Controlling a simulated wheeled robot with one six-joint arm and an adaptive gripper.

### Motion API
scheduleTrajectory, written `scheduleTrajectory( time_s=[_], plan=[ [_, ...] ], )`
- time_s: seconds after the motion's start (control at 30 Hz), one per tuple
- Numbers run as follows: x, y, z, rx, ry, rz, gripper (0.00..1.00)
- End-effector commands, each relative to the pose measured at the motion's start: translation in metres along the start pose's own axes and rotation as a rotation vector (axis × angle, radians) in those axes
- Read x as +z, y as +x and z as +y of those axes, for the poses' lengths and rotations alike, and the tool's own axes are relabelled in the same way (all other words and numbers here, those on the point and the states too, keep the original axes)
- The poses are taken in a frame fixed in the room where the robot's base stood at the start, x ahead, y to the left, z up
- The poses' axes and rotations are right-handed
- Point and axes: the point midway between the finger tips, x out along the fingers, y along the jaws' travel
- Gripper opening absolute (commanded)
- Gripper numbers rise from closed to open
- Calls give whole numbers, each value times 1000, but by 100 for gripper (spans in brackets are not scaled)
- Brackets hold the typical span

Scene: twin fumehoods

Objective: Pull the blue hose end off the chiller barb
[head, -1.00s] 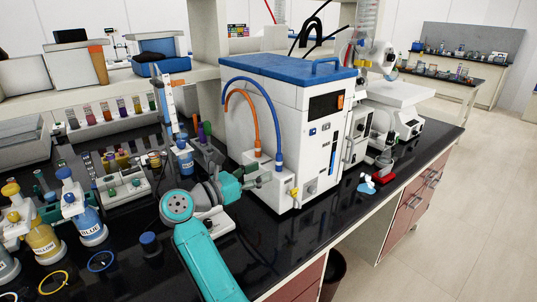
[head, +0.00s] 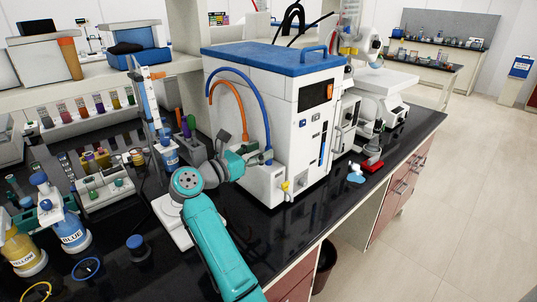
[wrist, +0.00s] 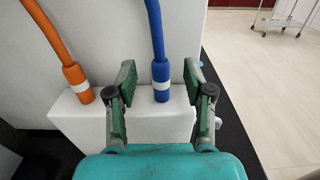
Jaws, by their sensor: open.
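The chiller (head: 285,125) is a white box with a blue lid, standing on the black bench. A blue hose (head: 258,95) arches down its left side to a ledge at the front. In the wrist view the blue hose end (wrist: 161,78), with a white band, stands upright on the ledge. My gripper (wrist: 158,82) is open, with one green-padded finger on each side of the blue hose end. I cannot tell whether either finger touches it. The barb is hidden inside the hose end. In the head view my gripper (head: 255,157) is beside the ledge.
An orange hose (wrist: 70,70) stands left of the blue one on the same ledge (wrist: 65,115). A yellow-tipped fitting (head: 285,186) sits at the ledge's front right. Bottles labelled blue (head: 70,232) and yellow (head: 22,252) and racks crowd the bench's left.

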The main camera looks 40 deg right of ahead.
Motion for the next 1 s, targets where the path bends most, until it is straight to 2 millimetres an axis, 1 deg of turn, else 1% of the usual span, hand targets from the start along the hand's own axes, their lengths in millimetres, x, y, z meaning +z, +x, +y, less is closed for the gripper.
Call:
scheduleTrajectory(
  time_s=[0.03, 0.2, 0.3, 0.47, 0.5, 0.57, 0.6, 0.67, 0.7, 1.0],
  plan=[
    [0, 9, -1, -3, 0, 1, 52],
    [0, 32, -1, -3, 0, 0, 52],
    [0, 38, 0, -1, 0, 0, 52],
    [0, 38, 0, 0, 0, 0, 52],
    [0, 38, 0, 0, 0, 0, 50],
    [0, 38, 0, 0, 0, 0, 35],
    [0, 38, 0, 0, 0, 0, 25],
    [0, 38, 0, 0, 0, 0, 10],
    [0, 38, 0, 0, 0, 0, 0],
    [0, 38, 0, 0, 0, 0, 0]
  ],
)
